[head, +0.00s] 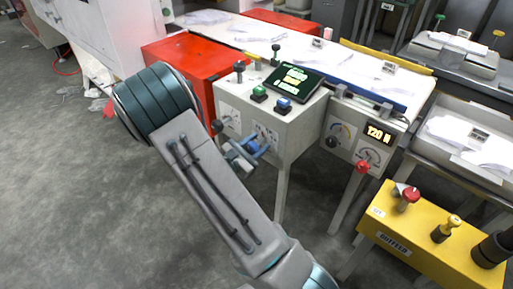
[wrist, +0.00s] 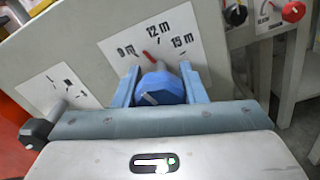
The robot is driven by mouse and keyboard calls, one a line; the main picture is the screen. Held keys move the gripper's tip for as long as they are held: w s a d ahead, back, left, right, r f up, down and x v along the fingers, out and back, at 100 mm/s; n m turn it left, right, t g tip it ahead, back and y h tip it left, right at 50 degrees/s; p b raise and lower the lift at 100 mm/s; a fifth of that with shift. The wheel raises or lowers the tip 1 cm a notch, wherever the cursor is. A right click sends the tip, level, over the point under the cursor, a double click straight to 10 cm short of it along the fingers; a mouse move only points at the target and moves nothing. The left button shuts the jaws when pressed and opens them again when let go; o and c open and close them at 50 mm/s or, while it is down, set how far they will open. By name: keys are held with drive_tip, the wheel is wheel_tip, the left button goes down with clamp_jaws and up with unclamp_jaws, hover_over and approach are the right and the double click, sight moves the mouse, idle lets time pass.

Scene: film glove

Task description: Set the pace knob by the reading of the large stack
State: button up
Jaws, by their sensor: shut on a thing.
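In the wrist view, a blue knob (wrist: 160,88) sits on a white dial plate (wrist: 110,48) marked 9 m, 12 m and 15 m. A red pointer (wrist: 150,57) stands at its upper edge, between the 9 m and 12 m marks. My gripper (wrist: 158,80) has its two blue fingers on either side of the knob, shut on it. In the head view my gripper (head: 246,152) is at the front of the grey console (head: 295,135). A tilted screen (head: 294,80) on the console shows several lines of green and yellow text, too small to read.
A display reads 120 N (head: 378,133), above a red knob (head: 362,167). Green and blue buttons (head: 283,104) are on the console top. A yellow box (head: 400,255) with several controls stands at lower right. A red cabinet (head: 190,65) is behind. A black knob (wrist: 38,133) lies left of my gripper.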

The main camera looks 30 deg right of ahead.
drive_tip(key=m+b, duration=0.2)
drive_tip(key=m, duration=0.1)
drive_tip(key=m+b, duration=0.2)
drive_tip(key=shift+f, duration=0.25)
drive_tip(key=shift+r+m+b, duration=0.1)
drive_tip(key=shift+m+b, duration=1)
drive_tip(key=shift+m, duration=0.1)
drive_tip(key=o, duration=1)
drive_tip(key=shift+r, duration=0.1)
drive_tip(key=shift+a, duration=0.15)
drive_tip(key=p+v, duration=0.2)
drive_tip(key=v, duration=1.1)
drive_tip(key=shift+s+a+p, duration=0.15)
drive_tip(key=shift+a+p, duration=0.15)
drive_tip(key=shift+p, duration=0.05)
